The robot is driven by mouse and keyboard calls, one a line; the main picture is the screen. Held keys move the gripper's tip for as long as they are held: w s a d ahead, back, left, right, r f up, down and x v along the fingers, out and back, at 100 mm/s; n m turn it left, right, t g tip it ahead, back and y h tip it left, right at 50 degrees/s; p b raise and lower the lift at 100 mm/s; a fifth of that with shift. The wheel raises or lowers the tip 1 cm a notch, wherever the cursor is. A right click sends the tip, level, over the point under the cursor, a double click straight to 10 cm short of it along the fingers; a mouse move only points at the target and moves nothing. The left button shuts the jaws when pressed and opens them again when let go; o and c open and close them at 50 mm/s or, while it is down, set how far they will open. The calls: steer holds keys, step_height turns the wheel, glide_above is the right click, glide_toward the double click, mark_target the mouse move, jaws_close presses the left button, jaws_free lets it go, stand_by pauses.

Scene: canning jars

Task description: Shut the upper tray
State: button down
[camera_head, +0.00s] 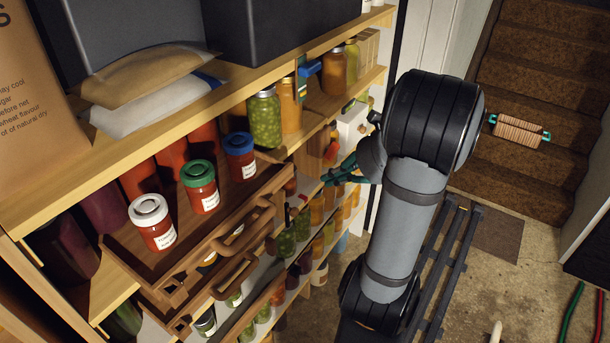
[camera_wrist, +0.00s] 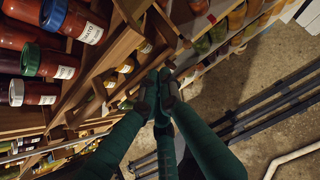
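The upper tray (camera_head: 205,232) is a brown wooden drawer with handle cutouts, standing out from the shelf at the left of the head view. Three red jars stand in it, with a white lid (camera_head: 150,208), a green lid (camera_head: 198,173) and a blue lid (camera_head: 239,144). In the wrist view the tray's wooden front (camera_wrist: 112,50) runs beside these jars. My gripper (camera_head: 326,181) is in front of the shelves, right of the tray and apart from it. In the wrist view its teal fingers (camera_wrist: 160,86) meet at the tips with nothing between them.
Another wooden tray front (camera_head: 238,278) sticks out below the upper tray. Shelves hold many jars, including a green one (camera_head: 265,119) beside the tray. Paper bags (camera_head: 150,90) lie on the shelf above.

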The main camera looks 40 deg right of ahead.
steer(key=w+a+f+p, duration=0.1)
steer(key=w+a+f, duration=0.1)
steer(key=w, duration=0.5)
steer(key=shift+a+f, duration=0.25)
steer(key=shift+f, duration=0.5)
steer(key=shift+w, duration=0.1)
